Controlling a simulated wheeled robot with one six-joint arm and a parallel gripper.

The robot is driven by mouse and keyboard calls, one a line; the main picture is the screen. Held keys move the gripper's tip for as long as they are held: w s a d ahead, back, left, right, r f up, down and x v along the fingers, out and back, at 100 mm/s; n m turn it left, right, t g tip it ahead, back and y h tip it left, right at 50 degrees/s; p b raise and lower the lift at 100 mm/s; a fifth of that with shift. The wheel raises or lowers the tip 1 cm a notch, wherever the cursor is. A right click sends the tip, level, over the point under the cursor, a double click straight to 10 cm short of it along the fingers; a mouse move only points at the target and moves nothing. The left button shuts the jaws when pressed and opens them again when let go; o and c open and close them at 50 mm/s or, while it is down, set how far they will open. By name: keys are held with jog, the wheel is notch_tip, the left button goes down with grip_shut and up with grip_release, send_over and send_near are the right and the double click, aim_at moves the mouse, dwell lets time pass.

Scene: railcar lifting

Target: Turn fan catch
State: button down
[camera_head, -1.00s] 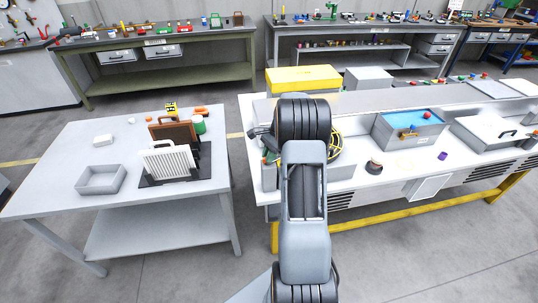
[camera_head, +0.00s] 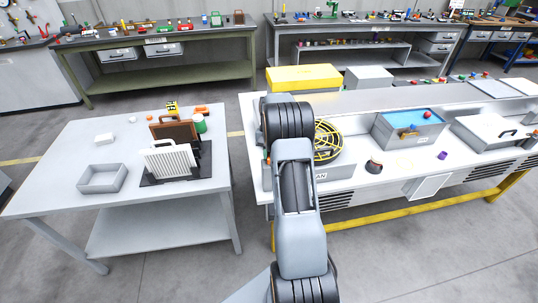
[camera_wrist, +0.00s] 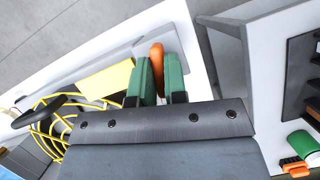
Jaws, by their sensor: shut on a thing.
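My gripper (camera_wrist: 157,82) is in the wrist view, its green fingers closed on an upright orange piece, which looks like the fan catch (camera_wrist: 157,55). The catch stands beside the grey surface at the left end of the bench. The fan with its yellow round guard (camera_head: 328,141) sits on the bench to the right of my arm. Its guard also shows at the left of the wrist view (camera_wrist: 50,125), with a dark curved part across it. In the head view my arm hides the gripper and most of the catch.
A yellow box (camera_head: 303,78) stands behind the fan. A blue-topped grey bin (camera_head: 408,130) and a dark round knob (camera_head: 374,166) are to the right. The left table (camera_head: 75,150) holds a white filter (camera_head: 170,160), a brown frame and an open tray (camera_head: 102,179).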

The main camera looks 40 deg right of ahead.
jog(key=shift+w+n+h, duration=0.1)
jog(key=shift+n+h, duration=0.4)
jog(key=shift+n, duration=0.7)
jog(key=c, duration=1.2)
grip_release()
jog(key=shift+o, duration=0.2)
jog(key=v, duration=1.3)
jog(key=shift+w+r, duration=0.25)
jog(key=shift+w, duration=0.1)
jog(key=shift+a, duration=0.1)
jog(key=shift+w, duration=0.1)
